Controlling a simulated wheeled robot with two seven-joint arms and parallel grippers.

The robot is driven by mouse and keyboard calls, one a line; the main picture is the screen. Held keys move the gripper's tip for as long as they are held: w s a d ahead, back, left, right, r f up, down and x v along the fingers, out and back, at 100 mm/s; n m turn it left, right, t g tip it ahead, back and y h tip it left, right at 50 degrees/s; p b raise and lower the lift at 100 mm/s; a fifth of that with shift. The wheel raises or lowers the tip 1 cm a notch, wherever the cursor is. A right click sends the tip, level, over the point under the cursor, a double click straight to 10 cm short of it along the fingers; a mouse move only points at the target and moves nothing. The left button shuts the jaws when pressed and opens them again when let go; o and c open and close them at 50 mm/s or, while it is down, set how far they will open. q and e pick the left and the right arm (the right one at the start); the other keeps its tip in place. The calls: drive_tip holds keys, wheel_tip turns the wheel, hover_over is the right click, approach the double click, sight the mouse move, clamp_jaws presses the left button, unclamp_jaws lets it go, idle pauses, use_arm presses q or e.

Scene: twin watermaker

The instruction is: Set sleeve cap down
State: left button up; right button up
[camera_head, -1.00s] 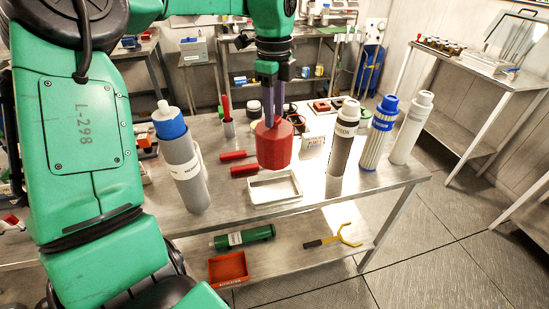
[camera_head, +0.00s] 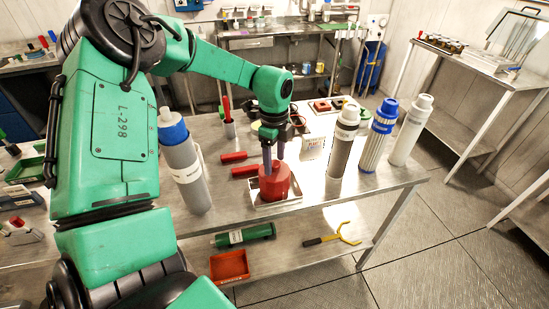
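The sleeve cap, a red round piece (camera_head: 274,184), stands upright at the white rectangular tray (camera_head: 262,210) near the front of the steel table. It covers most of the tray's inside; whether it touches the tray floor is hidden. My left gripper (camera_head: 273,163) points down from above, its two purple-grey fingers at the top of the cap. The fingers seem shut on the cap's top, though the contact is small and partly hidden. My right gripper is not in view.
A grey blue-capped housing (camera_head: 184,165) stands left of the tray. A dark cylinder (camera_head: 343,140), a blue-topped filter (camera_head: 379,138) and a white cylinder (camera_head: 411,132) stand right. The table front beside the tray is clear.

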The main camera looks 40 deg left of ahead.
use_arm(q)
drive_tip(key=shift+r, duration=0.15)
drive_tip(key=shift+w+r, duration=0.1)
drive_tip(key=shift+r, duration=0.05)
wheel_tip(320, 180, up, 12)
drive_tip(key=b, duration=0.2)
drive_tip(key=shift+f, duration=0.2)
drive_tip(key=shift+d, duration=0.1)
